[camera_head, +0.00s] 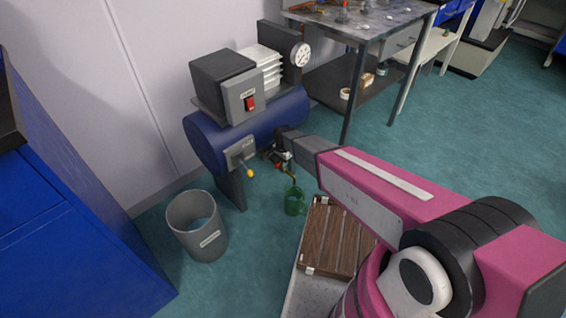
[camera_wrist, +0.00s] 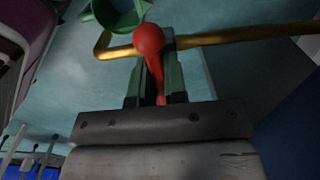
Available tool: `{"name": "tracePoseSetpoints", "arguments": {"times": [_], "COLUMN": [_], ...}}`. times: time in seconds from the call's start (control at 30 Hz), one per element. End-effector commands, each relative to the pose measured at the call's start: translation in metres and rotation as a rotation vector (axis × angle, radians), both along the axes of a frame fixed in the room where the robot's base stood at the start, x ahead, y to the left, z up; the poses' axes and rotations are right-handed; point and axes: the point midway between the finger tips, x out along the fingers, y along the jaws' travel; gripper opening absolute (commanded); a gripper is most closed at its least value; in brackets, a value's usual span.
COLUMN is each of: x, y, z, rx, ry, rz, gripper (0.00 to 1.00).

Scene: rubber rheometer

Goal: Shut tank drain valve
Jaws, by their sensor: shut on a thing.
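The drain valve's red handle (camera_wrist: 155,68) has a round knob and shows in the wrist view beside a brass pipe (camera_wrist: 235,36). My gripper (camera_wrist: 154,82) is shut on this red handle, with one green finger on each side. In the head view my gripper (camera_head: 281,157) is low beside the blue tank (camera_head: 220,143), at the tank's underside. There the handle is small and partly hidden by my gripper, so its exact angle is hard to tell.
A green mug (camera_head: 295,201) stands on the floor below the pipe. A lever with a yellow knob (camera_head: 250,173) sticks out from the tank. A grey bin (camera_head: 197,226) stands at left, a slatted wooden platform (camera_head: 335,239) at right, and a workbench (camera_head: 372,22) behind.

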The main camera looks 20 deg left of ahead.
Motion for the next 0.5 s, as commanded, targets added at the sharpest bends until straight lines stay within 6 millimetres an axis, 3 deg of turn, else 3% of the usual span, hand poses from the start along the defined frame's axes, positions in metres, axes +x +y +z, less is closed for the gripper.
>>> {"name": "tracePoseSetpoints", "arguments": {"times": [0.33,0.37,0.4,0.43,0.5], "x": [-0.0001,-0.0001,-0.0001,-0.0001,-0.0001], "y": [0.0001,0.0001,0.0001,0.0001,0.0001], "z": [0.0002,0.0002,0.0002,0.0002,0.0002], "rx": [0.0,0.001,0.0,0.0,0.0], "ry": [0.0,0.001,0.0,0.0,0.0], "rz": [-0.028,-0.028,-0.028,-0.027,-0.027], "gripper": [0.0,0.19,0.32,0.38,0.38]}}
